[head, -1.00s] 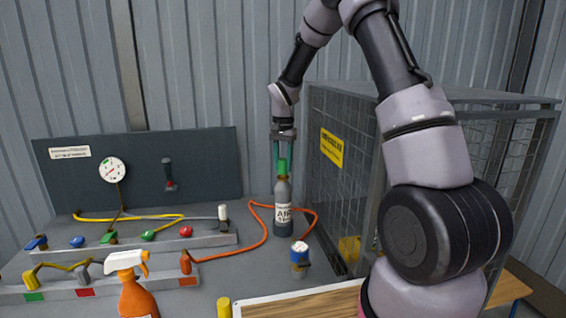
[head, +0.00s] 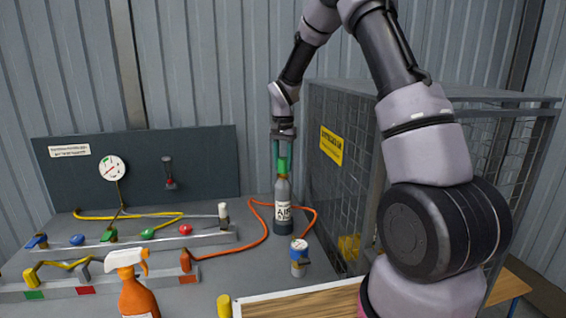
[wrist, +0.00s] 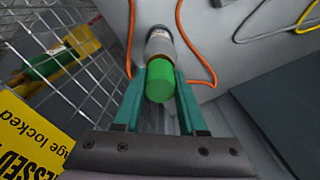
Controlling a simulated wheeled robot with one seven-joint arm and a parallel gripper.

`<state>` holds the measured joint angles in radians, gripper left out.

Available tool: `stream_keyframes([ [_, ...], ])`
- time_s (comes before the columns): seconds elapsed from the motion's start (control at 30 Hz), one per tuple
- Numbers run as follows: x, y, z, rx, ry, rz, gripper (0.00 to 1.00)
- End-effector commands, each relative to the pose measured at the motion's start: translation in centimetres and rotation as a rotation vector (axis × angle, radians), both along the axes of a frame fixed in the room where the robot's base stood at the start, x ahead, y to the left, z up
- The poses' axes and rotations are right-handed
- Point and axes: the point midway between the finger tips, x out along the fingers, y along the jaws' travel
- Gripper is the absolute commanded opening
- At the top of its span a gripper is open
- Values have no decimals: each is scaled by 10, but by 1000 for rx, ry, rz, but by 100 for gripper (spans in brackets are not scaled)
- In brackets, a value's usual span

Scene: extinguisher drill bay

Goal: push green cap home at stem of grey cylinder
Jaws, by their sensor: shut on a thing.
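The grey cylinder (head: 283,205) stands upright on the bench beside the mesh cage, with a white label reading "AIR". It also shows in the wrist view (wrist: 158,42), seen from above. The green cap (wrist: 160,82) is at the cylinder's stem end, between my fingers; it shows in the head view (head: 282,165) too. My gripper (head: 282,158) points down over the cylinder, shut on the green cap, with a teal finger on each side. The stem is hidden by the cap, so I cannot tell how far down the cap sits.
The mesh cage (head: 345,190) with a yellow sign (head: 331,146) stands close right of the cylinder. An orange hose (head: 264,225) curves around behind it. Valve rails (head: 165,246) and an orange spray bottle (head: 137,298) are at left.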

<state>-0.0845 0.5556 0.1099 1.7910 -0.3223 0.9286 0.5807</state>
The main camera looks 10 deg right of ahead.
Motion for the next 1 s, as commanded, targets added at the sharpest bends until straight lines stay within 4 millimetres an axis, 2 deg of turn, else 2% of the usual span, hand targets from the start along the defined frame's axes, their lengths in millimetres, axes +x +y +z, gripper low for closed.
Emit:
stream_keyframes([
  [0.83, 0, 0, -11, 0, 0, 0, 0],
  [0.87, 0, 0, -11, 0, 0, 0, 52],
  [0.9, 0, 0, -11, 0, 0, 0, 67],
  [0.93, 0, 0, -11, 0, 0, 0, 75],
  [1.0, 0, 0, -11, 0, 0, 0, 75],
])
